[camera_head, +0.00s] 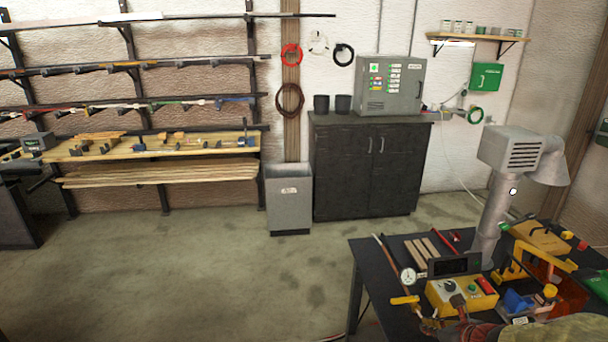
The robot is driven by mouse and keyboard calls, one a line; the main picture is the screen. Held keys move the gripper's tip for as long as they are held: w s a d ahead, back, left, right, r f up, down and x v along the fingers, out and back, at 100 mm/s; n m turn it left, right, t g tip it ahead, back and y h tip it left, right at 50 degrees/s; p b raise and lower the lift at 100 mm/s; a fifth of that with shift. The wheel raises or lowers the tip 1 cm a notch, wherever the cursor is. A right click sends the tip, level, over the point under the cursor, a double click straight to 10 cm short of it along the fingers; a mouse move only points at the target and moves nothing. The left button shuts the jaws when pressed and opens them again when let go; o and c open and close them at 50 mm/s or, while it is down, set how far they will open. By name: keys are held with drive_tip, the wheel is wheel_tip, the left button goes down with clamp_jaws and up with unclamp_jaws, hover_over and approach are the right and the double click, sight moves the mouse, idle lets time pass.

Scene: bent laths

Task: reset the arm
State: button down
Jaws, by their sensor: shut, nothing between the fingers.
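My gripper is not in view, and I cannot make out my arm for certain. The black workbench (373,262) stands at the lower right. On it are a few pale wooden laths (423,250), a yellow control box (462,294) with a knob and buttons, and a round dial gauge (407,276). The bench's front part is cut off by the picture's lower edge.
A grey duct with a vented box (511,150) rises above the bench. A black cabinet (367,168) and a grey bin (289,200) stand at the back wall. Wall racks hold long laths (160,172) at the left. The concrete floor (190,275) is clear.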

drive_tip(key=s+a+r+n+g+y, duration=0.1)
drive_tip(key=s+a+r+n+g, duration=0.1)
drive_tip(key=s+a+n, duration=0.6)
drive_tip(key=s+a+r+n+g+y, duration=0.1)
drive_tip(key=s+a+n+g, duration=0.25)
drive_tip(key=n, duration=0.75)
drive_tip(key=s+a+r+n+t+h, duration=0.1)
drive_tip(key=s+a+r+n, duration=0.2)
drive_tip(key=r+n, duration=0.3)
drive_tip(key=s+a+r+n+t+h, duration=0.1)
drive_tip(key=s+a+r+n+h, duration=0.1)
drive_tip(key=s+r+n, duration=0.4)
drive_tip(key=shift+s+a+r+n, duration=0.15)
drive_tip(key=shift+a+r+n, duration=0.5)
drive_tip(key=shift+n, duration=0.55)
drive_tip(key=shift+d+r, duration=0.1)
drive_tip(key=shift+d, duration=0.1)
